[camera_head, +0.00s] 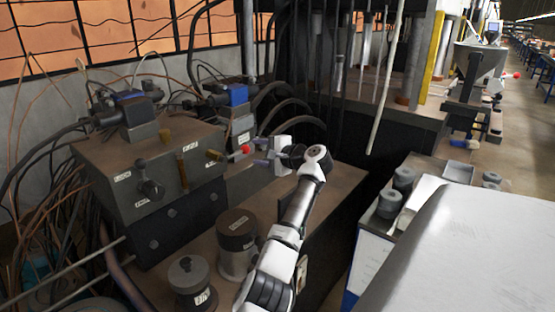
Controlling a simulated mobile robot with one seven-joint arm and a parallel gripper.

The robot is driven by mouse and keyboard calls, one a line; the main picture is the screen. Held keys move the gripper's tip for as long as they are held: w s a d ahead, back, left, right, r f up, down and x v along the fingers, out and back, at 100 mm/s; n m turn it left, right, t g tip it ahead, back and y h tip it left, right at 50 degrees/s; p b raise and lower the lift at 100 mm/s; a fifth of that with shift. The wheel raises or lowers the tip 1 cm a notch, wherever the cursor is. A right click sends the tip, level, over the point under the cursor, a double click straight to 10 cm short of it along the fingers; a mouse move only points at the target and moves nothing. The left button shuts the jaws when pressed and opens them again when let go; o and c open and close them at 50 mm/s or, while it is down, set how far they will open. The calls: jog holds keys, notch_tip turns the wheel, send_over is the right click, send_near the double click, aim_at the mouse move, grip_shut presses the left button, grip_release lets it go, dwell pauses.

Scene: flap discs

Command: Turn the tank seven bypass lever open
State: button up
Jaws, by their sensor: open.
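A hydraulic valve block (150,165) with white labels stands on the bench at the left. A lever with a red ball knob (246,149) shows at the block's right side, in front of the rear valve unit. I cannot read which label marks the tank seven bypass, so I cannot tell for sure that this is its lever. My gripper (261,153) is open and points left, with its fingers just right of the red knob. I cannot tell whether they touch it. Brass fittings (182,170) and a dark knob (150,188) are on the block's front.
Two grey labelled cylinders, one larger (237,245) and one smaller (190,280), stand on the bench below my arm. Cables and hoses crowd the left and back. A pale hanging rod (387,80) is right of my gripper. A cabinet with grey canisters (403,179) stands at the right.

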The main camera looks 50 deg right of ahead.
jog(key=s+r+b, duration=0.1)
jog(key=s, duration=0.6)
jog(key=shift+s+r+b, duration=0.2)
jog(key=shift+b, duration=0.1)
jog(key=shift+d, duration=0.15)
